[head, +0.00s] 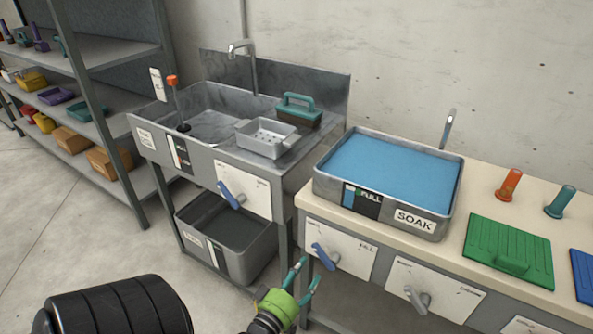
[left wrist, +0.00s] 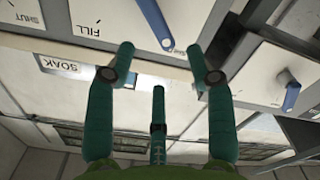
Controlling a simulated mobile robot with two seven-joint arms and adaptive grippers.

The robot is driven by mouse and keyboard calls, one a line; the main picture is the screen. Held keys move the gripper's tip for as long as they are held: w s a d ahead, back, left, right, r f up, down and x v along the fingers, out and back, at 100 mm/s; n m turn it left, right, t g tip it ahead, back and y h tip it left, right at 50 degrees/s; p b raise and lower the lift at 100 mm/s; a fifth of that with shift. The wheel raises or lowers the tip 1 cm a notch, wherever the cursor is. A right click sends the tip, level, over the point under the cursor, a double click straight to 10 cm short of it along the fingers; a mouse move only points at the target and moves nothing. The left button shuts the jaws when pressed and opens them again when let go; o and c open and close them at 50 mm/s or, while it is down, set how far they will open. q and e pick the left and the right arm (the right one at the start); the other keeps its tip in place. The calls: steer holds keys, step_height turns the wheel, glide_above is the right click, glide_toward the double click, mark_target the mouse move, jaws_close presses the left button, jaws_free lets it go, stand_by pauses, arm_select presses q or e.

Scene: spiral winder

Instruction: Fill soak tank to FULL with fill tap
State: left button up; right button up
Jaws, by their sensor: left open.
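The soak tank (head: 328,188) is a grey metal tray on the bench, labelled SOAK. Blue liquid (head: 395,165) covers it to a little below the rim. Its front gauge (head: 362,200) reads FULL at the top, beside a small green mark. The fill tap (head: 325,257) is a blue lever slanting on a white FILL panel below the tank; it also shows in the left wrist view (left wrist: 156,22). My left gripper (head: 309,270) is open and empty just in front of and below the lever, apart from it. My right gripper is out of view.
A grey lever (head: 417,300) sits on the panel to the right. The sink (head: 150,127) at left has its own blue lever (head: 232,194) and a bin (head: 225,250) beneath. A green board (head: 507,245) lies on the bench. Floor at left is clear.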

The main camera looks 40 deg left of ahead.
arm_select(q)
steer(key=shift+v, duration=1.6)
steer(key=s+d+f+m+g+h+p, duration=0.2)
steer(key=s+d+f+m+g, duration=0.25)
steer(key=f, duration=0.65)
steer(key=s+d+f+m+g+h+p, duration=0.25)
steer(key=s+d+f+g, duration=0.2)
steer(key=f, duration=0.65)
steer(key=s+d+f+m+g+p, duration=0.1)
steer(key=s+f+m+g, duration=0.2)
steer(key=s, duration=0.7)
steer(key=s+d+f+m+g+p, duration=0.1)
steer(key=s+f+m+g, duration=0.3)
steer(key=s, duration=0.6)
step_height(320, 180, down, 2)
